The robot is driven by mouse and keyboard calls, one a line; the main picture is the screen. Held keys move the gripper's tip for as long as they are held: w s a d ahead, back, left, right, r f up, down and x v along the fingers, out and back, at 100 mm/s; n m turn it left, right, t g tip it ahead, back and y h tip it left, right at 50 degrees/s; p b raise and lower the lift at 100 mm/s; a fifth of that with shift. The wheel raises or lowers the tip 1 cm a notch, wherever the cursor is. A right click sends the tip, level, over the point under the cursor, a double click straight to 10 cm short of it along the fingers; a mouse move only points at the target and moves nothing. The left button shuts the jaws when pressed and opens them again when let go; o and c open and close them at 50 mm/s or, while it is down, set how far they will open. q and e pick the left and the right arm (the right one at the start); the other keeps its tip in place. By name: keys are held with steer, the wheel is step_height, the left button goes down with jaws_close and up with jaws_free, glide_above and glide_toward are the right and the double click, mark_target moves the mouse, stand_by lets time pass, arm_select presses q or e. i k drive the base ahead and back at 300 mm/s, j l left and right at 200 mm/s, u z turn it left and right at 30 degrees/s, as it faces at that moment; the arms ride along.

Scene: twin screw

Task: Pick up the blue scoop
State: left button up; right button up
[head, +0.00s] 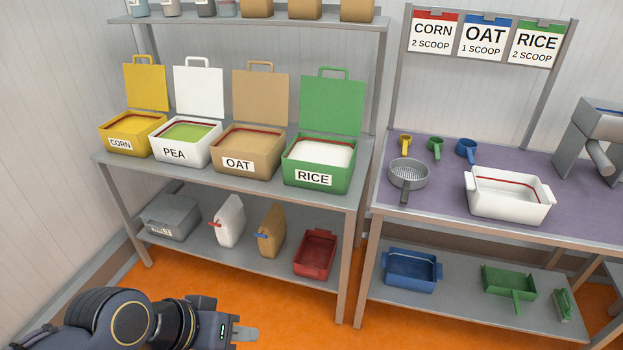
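The blue scoop (466,150) lies on the purple-topped table, right of the green scoop (435,147) and the yellow scoop (405,144). It is behind the white tub and the sieve, and nothing holds it. My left gripper (246,334) is low at the bottom of the view, in front of the shelf unit and far from the scoop. Its fingers point right; I cannot tell whether they are apart. My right gripper is out of view.
A white two-handled tub (509,208) and a grey sieve (407,174) stand in front of the scoops. Open bins, including the green rice bin (319,178), fill the left shelf. A sign rack (484,39) stands behind the table. Orange floor (285,312) is open in front.

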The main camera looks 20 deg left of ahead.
mark_target(466, 148)
steer(key=u, duration=1.35)
steer(key=z, duration=1.45)
steer(key=i+l+u, duration=0.25)
steer(key=i+l, duration=0.15)
steer(key=i, duration=0.3)
steer(key=i+l+u, duration=0.2)
steer(key=i+l, duration=0.3)
steer(key=i, duration=0.15)
